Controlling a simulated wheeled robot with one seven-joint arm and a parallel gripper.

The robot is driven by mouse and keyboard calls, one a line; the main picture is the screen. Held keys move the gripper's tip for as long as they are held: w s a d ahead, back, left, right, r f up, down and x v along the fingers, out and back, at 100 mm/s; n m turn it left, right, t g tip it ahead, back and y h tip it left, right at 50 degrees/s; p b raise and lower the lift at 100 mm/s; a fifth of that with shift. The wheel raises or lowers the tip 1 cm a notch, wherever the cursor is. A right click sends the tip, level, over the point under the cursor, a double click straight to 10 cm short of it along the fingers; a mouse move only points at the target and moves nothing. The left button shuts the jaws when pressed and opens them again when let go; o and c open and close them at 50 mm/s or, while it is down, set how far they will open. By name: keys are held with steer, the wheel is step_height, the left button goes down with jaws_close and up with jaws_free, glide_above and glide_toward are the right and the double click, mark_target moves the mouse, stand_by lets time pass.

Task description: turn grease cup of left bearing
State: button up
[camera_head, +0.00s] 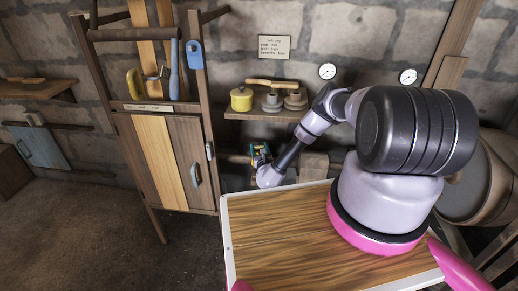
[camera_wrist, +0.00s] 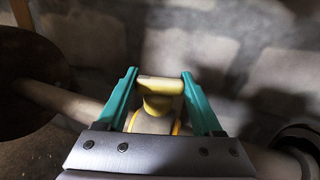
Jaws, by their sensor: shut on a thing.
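The grease cup (camera_wrist: 160,86) shows in the wrist view as a yellow piece with a crossbar top on a rounded yellow base. My gripper (camera_wrist: 159,76) has its two teal fingers on either side of the crossbar, shut on it. The base is partly hidden by the gripper body. In the head view my gripper (camera_head: 259,155) is at the far end of my arm, below the wall shelf, and the cup cannot be made out there.
A pale shaft (camera_wrist: 65,100) runs behind the cup, with a dark round part (camera_wrist: 28,85) at left. In the head view, a shelf (camera_head: 262,115) with a yellow pot (camera_head: 241,99) is above my gripper. A wooden cabinet (camera_head: 160,160) stands left.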

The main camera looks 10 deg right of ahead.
steer(key=shift+m+g+h, duration=0.4)
steer(key=shift+m+h, duration=1.2)
steer(key=shift+h, duration=1.1)
steer(key=o, duration=1.4)
steer(key=shift+c, duration=0.2)
steer(key=v, duration=1)
steer(key=shift+s+a, duration=0.15)
steer(key=shift+s, duration=0.2)
